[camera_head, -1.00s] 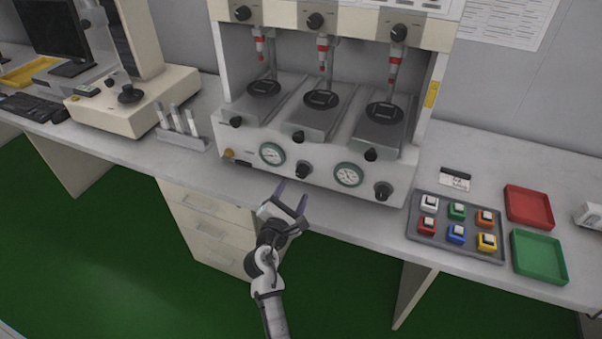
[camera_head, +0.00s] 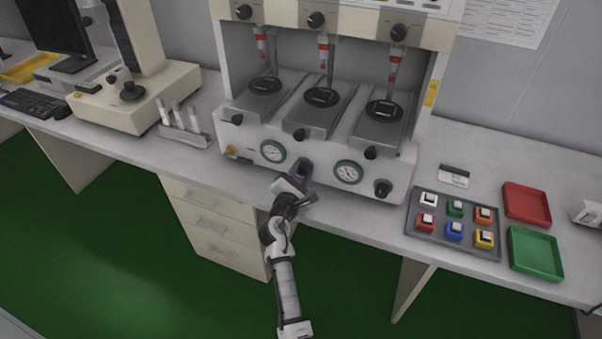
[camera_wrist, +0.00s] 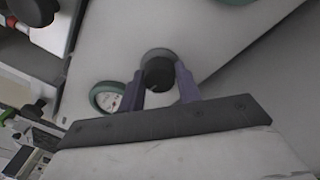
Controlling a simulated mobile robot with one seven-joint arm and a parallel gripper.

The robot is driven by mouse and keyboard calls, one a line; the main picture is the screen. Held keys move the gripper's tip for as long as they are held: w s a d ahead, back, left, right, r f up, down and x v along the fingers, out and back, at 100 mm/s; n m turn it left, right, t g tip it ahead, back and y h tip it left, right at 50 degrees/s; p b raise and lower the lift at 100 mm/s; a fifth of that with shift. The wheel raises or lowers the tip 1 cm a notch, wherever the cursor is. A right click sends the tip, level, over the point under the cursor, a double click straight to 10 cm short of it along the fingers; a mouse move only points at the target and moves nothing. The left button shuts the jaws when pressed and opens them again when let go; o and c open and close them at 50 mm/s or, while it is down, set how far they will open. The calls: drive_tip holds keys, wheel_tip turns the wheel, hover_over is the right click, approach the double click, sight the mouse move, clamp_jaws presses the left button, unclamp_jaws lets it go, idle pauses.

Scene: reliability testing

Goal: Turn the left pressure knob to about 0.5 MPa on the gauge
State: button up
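The left pressure knob (camera_wrist: 158,66) is dark and round, and lies between my gripper's two purple fingers in the wrist view. In the head view the knob (camera_head: 304,166) is partly hidden by my gripper (camera_head: 301,176), which is at the white machine's front panel. My gripper (camera_wrist: 160,84) is open, with one finger on each side of the knob; I cannot tell whether they touch it. The left gauge (camera_head: 272,151), white with a green rim, is left of the knob. Its needle is too small to read.
A second gauge (camera_head: 348,173) and the right knob (camera_head: 383,188) are on the panel to the right. A grey tray (camera_head: 411,222) of coloured buttons, a red tray (camera_head: 527,204) and a green tray (camera_head: 535,253) lie on the bench's right side. A test-tube rack (camera_head: 184,137) stands left.

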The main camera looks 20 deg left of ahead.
drive_tip(key=c, duration=0.4)
drive_tip(key=shift+f, duration=0.1)
